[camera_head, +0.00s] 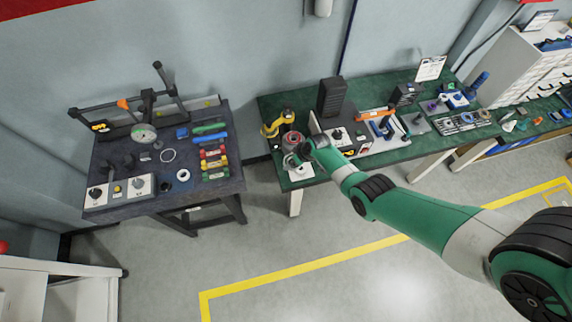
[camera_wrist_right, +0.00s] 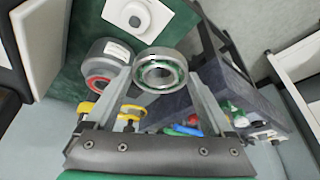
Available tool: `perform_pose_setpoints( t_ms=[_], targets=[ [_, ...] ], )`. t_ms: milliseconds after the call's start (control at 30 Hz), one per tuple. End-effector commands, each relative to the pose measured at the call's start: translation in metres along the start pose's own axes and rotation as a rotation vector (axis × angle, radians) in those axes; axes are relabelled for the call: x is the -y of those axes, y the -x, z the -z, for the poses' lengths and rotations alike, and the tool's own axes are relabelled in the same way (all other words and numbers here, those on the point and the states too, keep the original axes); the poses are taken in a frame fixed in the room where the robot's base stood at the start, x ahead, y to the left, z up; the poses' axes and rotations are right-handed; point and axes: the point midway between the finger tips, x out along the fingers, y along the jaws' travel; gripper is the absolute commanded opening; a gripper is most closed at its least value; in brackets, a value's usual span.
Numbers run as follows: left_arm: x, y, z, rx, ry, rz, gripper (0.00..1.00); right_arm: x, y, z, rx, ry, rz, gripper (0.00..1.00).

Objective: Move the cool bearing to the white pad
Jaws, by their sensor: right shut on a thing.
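My right gripper (camera_head: 297,155) is above the left front corner of the green bench. In the right wrist view, its fingers (camera_wrist_right: 158,85) are shut on a metal bearing (camera_wrist_right: 160,56), a silver ring with a greenish inner race. The bearing is held clear of the bench. A white pad (camera_head: 304,174) lies at the bench's front left corner, just below the gripper. It also shows at the top of the right wrist view (camera_wrist_right: 116,11), with a small grey round piece on it. My left gripper is not in view.
A grey pot with a red ring (camera_head: 291,138) stands close behind the gripper, with a yellow device (camera_head: 277,123) beside it. A black tower (camera_head: 331,97) and a knobbed box (camera_head: 340,135) stand to the right. A dark table (camera_head: 215,185) with tools stands left, across a gap.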

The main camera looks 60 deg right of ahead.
Motion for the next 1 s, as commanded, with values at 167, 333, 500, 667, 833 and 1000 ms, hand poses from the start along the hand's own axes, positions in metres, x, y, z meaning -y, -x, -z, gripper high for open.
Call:
perform_pose_setpoints(
  t_ms=[167,333,500,667,833,1000],
  targets=[
    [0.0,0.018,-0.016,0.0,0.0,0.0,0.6,-0.039,-0.013,-0.013,-0.001,0.116,0.047,0.1],
    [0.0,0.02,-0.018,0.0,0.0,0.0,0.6,-0.051,-0.013,-0.017,-0.001,0.161,0.065,0.1],
    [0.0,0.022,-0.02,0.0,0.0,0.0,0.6,-0.051,-0.015,-0.018,0.0,0.164,0.065,0.1],
    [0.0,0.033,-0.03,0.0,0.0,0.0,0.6,-0.051,-0.029,-0.024,0.001,0.163,0.065,0.1],
    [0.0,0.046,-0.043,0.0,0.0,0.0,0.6,-0.051,-0.047,-0.031,0.001,0.163,0.064,0.1],
    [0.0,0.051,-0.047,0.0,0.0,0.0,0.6,-0.051,-0.052,-0.033,0.0,0.163,0.064,0.1]
  ],
)
